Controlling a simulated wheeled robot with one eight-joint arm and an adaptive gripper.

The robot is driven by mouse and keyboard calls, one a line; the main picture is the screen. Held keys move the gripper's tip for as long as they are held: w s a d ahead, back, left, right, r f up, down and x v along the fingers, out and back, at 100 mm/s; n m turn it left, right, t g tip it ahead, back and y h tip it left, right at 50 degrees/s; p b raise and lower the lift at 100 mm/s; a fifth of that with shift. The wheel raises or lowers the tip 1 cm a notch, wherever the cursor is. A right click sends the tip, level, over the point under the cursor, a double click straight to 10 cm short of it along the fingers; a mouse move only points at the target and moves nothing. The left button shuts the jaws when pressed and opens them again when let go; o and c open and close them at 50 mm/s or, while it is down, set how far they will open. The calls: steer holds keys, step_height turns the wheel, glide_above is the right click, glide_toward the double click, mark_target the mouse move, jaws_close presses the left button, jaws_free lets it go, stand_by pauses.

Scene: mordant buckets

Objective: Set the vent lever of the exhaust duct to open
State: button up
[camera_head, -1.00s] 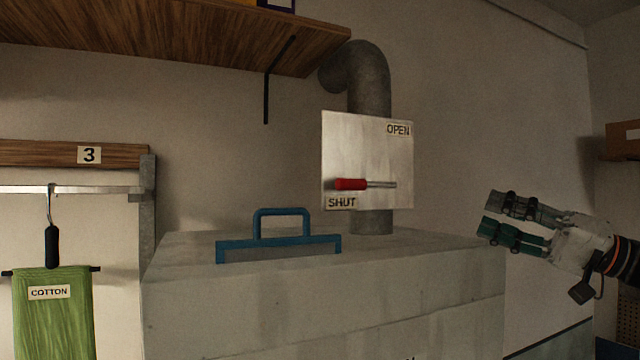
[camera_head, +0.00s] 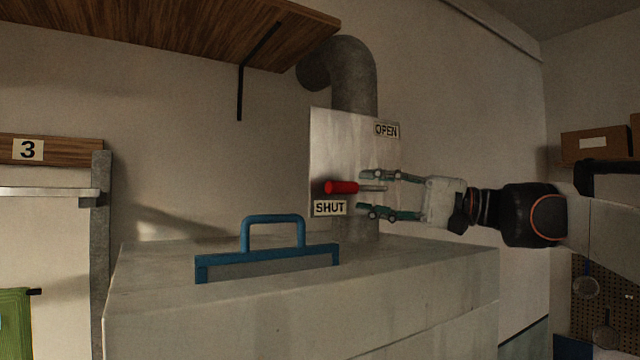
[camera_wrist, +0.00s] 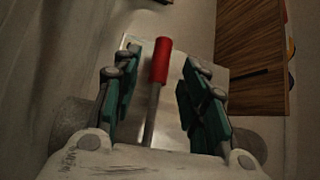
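The vent lever, a metal rod with a red handle (camera_head: 342,187), lies level on a pale metal plate (camera_head: 335,140), its red end to the left just above the SHUT label (camera_head: 329,208). The OPEN label (camera_head: 386,130) is at the plate's upper right. The plate sits in front of the grey exhaust duct (camera_head: 352,75). My gripper (camera_head: 367,194) is open, with its fingers above and below the bare rod in the head view. In the wrist view the red handle (camera_wrist: 160,61) shows between the spread fingers, with gaps on both sides.
A pale box-like housing (camera_head: 300,310) with a blue handle (camera_head: 272,222) stands below the plate. A wooden shelf (camera_head: 170,30) with a black bracket overhangs at upper left. A rail (camera_head: 45,192) is at left. The wall right of the plate is bare.

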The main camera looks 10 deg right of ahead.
mark_target(349, 189)
steer(key=p+x, duration=0.1)
steer(key=x, duration=0.5)
steer(key=shift+s, duration=0.15)
steer(key=shift+a, duration=0.1)
jaws_close()
